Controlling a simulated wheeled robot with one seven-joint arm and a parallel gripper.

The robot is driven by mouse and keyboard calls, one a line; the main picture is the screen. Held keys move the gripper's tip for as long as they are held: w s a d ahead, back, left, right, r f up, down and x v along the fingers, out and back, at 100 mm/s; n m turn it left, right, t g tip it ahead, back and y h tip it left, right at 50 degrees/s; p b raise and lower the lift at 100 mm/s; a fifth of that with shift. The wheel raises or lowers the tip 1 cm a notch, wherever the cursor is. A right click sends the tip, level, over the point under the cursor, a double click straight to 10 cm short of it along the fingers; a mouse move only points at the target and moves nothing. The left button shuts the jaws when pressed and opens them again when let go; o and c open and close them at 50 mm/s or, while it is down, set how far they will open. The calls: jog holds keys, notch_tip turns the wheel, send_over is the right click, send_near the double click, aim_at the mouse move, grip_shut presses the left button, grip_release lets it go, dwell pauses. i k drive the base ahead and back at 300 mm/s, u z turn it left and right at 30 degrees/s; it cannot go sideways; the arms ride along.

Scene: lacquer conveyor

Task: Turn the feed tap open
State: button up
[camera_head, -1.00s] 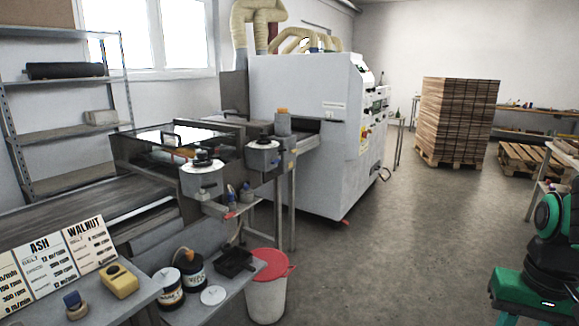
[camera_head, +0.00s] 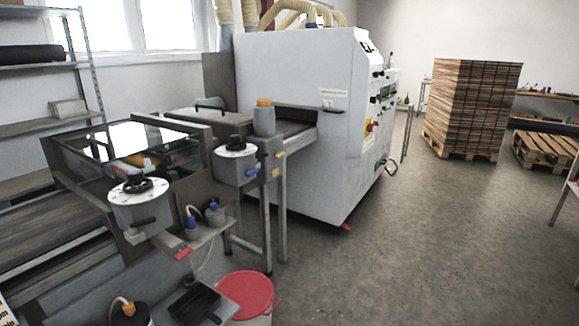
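A small red lever (camera_head: 184,254) sticks out at the front edge of the lacquer machine, below the nearer round dial housing (camera_head: 138,203). My gripper is not in view.
A white bucket with a red lid (camera_head: 245,292) stands on the floor in front of the machine. A low shelf holds a black tray (camera_head: 195,304) and a dark can (camera_head: 128,314). A large white machine (camera_head: 300,120) stands behind. The floor at right (camera_head: 430,240) is clear.

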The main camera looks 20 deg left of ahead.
aim_at(248, 172)
jog(key=u, duration=0.5)
jog(key=i, duration=1.05)
jog(key=u, duration=0.75)
